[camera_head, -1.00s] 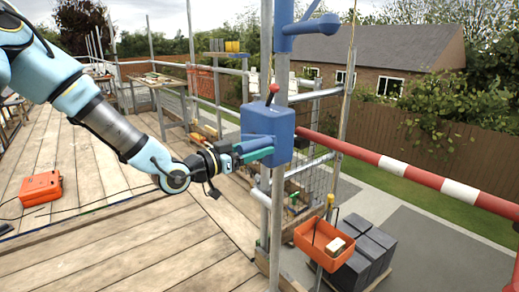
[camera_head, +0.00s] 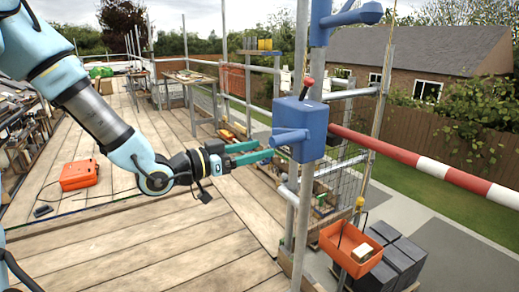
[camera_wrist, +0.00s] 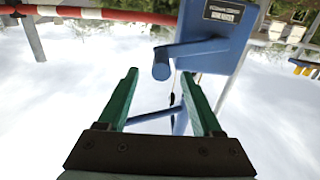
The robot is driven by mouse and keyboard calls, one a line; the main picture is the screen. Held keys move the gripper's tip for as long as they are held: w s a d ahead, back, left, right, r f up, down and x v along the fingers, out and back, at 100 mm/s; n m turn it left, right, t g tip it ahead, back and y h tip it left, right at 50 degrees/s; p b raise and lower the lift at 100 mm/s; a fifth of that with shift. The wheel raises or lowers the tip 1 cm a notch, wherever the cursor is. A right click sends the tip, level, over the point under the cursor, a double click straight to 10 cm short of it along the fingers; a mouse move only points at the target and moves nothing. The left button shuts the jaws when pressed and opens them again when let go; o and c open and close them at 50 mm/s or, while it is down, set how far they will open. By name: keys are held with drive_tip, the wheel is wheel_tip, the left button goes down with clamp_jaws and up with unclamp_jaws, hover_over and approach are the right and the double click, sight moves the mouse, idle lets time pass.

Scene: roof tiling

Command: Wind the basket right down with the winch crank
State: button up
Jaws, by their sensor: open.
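The blue winch box (camera_head: 306,127) is fixed to a scaffold pole, with a small red-knobbed lever (camera_head: 308,82) on top. Its crank's round blue grip (camera_head: 288,137) sticks out left towards my gripper. My gripper (camera_head: 268,152) has green fingers, spread and empty, just left of the grip and apart from it. In the wrist view the crank grip (camera_wrist: 161,68) and winch box (camera_wrist: 213,38) lie beyond the open fingers. The orange basket (camera_head: 340,258), holding a pale block, hangs below right beside dark stacked blocks. I cannot tell whether it touches anything beneath.
A red-and-white rail (camera_head: 420,163) runs right from the winch pole. An orange case (camera_head: 79,175) with a cable lies on the plank deck (camera_head: 150,240). A table (camera_head: 190,80) stands farther back. The deck's middle is clear.

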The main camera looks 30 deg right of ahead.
sight(289, 139)
drive_tip(key=d+m+p, duration=0.1)
drive_tip(key=d, duration=0.2)
drive_tip(key=d+m+p, duration=0.1)
drive_tip(key=d, duration=0.2)
drive_tip(key=d+m+p, duration=0.1)
drive_tip(key=d+p, duration=0.1)
drive_tip(key=d, duration=0.2)
drive_tip(key=shift+s+r+m, duration=0.15)
drive_tip(key=shift+r+m, duration=0.25)
idle(0.4)
drive_tip(key=c, duration=1)
clamp_jaws()
drive_tip(key=shift+s+f, duration=0.1)
drive_tip(key=shift+s, duration=0.05)
